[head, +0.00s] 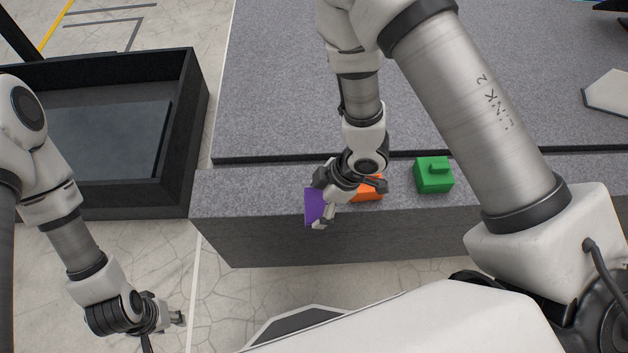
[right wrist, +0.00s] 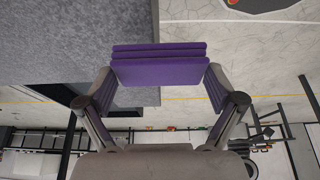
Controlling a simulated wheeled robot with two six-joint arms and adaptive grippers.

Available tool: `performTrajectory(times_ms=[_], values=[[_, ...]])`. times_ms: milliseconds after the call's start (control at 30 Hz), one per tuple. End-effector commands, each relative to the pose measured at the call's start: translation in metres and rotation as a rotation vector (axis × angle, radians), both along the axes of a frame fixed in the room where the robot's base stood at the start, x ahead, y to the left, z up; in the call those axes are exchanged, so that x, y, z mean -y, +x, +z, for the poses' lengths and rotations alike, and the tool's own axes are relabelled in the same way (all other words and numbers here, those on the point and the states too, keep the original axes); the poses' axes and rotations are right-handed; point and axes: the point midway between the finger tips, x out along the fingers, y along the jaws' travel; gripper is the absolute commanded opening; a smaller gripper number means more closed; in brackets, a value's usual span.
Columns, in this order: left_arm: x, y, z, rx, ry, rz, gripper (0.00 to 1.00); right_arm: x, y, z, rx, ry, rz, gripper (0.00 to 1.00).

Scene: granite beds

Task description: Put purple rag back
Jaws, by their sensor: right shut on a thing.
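The purple rag (head: 315,205) is at the front edge of the granite bed (head: 270,200) in the head view, partly hidden by my right gripper (head: 325,203). In the right wrist view the rag (right wrist: 160,66) looks like a folded purple block between the two fingers of the right gripper (right wrist: 160,85). The right gripper is shut on it. Whether the rag touches the granite is hard to tell. My left gripper (head: 172,319) hangs empty over the floor at the lower left; its finger gap is too small to judge.
An orange block (head: 369,190) sits just right of my right gripper, partly hidden by it. A green block (head: 433,176) stands further right on the same granite ledge. A black open tray (head: 198,115) is at the left. The large granite surface (head: 270,80) behind is mostly clear.

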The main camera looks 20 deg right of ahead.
Motion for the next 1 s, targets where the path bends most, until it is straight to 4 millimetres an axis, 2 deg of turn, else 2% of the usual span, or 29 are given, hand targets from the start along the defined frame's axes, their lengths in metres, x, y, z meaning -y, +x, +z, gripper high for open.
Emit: performTrajectory(times_ms=[33, 100, 200, 367, 433, 500, 567, 667, 700, 967, 1000], values=[[0.0, 0.0, 0.011, 0.0, 0.0, 0.0, 0.4, 0.002, 0.016, 0.005, 0.003, 0.005, -0.003, 0.6], [0.0, 0.0, 0.021, 0.0, 0.0, 0.0, 0.4, 0.006, 0.036, 0.004, 0.002, 0.002, -0.002, 0.6], [0.0, 0.0, 0.032, 0.0, 0.0, 0.0, 0.4, 0.011, 0.059, 0.001, 0.0, 0.001, -0.001, 0.6], [0.0, 0.0, 0.04, 0.0, 0.0, 0.0, 0.4, 0.015, 0.078, -0.003, 0.0, -0.001, 0.0, 0.6], [0.0, 0.0, 0.018, 0.001, 0.0, 0.0, 0.4, 0.015, 0.078, -0.025, -0.001, -0.002, 0.0, 0.6], [0.0, 0.0, 0.001, -0.001, 0.0, 0.0, 0.4, 0.015, 0.078, -0.039, -0.001, -0.002, 0.0, 0.6], [0.0, -0.001, -0.008, -0.002, 0.0, 0.0, 0.4, 0.015, 0.078, -0.046, -0.001, -0.002, 0.0, 0.6], [0.0, -0.001, -0.008, -0.001, 0.0, 0.0, 0.4, 0.014, 0.078, -0.045, -0.001, -0.001, 0.0, 0.61], [0.0, 0.0, -0.006, -0.001, 0.0, 0.0, 0.4, 0.014, 0.078, -0.043, -0.001, -0.001, 0.0, 0.55], [0.0, 0.0, -0.006, 0.0, 0.0, 0.0, 0.4, 0.014, 0.078, -0.046, -0.002, -0.001, -0.001, 0.55], [0.0, 0.0, -0.006, 0.0, 0.0, 0.0, 0.4, 0.014, 0.078, -0.045, -0.002, -0.001, -0.001, 0.99]])
